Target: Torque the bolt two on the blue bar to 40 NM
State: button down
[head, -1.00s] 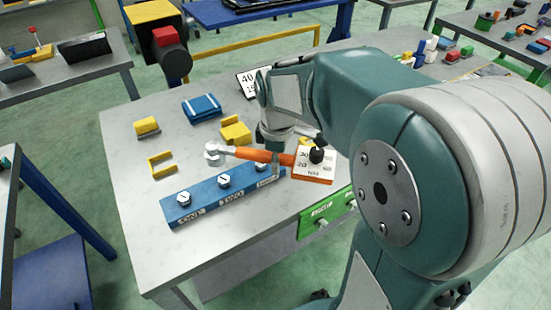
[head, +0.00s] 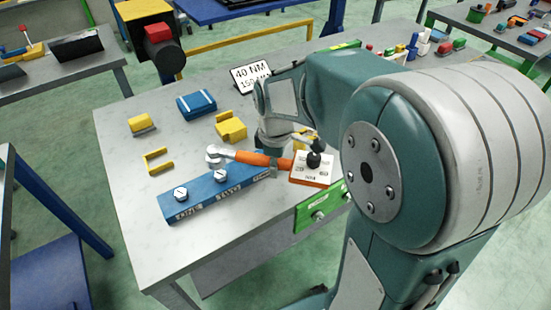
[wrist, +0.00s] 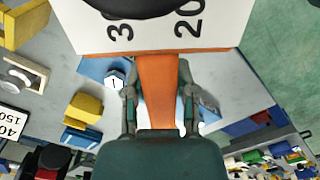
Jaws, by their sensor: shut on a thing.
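My gripper (head: 273,153) is shut on the orange handle of the torque wrench (head: 240,157), above the bar's far side. The silver wrench head (head: 213,153) shows just behind bolt two, apparently apart from it. The white dial (head: 313,167) is at the handle's right end. The wrist view shows the handle (wrist: 158,90) between both fingers.
A sign reading 40 NM (head: 250,76) stands behind my arm. A blue block (head: 197,104), yellow blocks (head: 231,126) and a yellow bracket (head: 157,161) lie behind the bar. A green panel (head: 322,205) is at the front edge. The table's left front is clear.

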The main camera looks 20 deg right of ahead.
jog(key=shift+f, duration=2.7)
dwell(0.5)
jog(key=c, duration=1.2)
grip_release()
jog(key=shift+s, duration=0.1)
grip_shut()
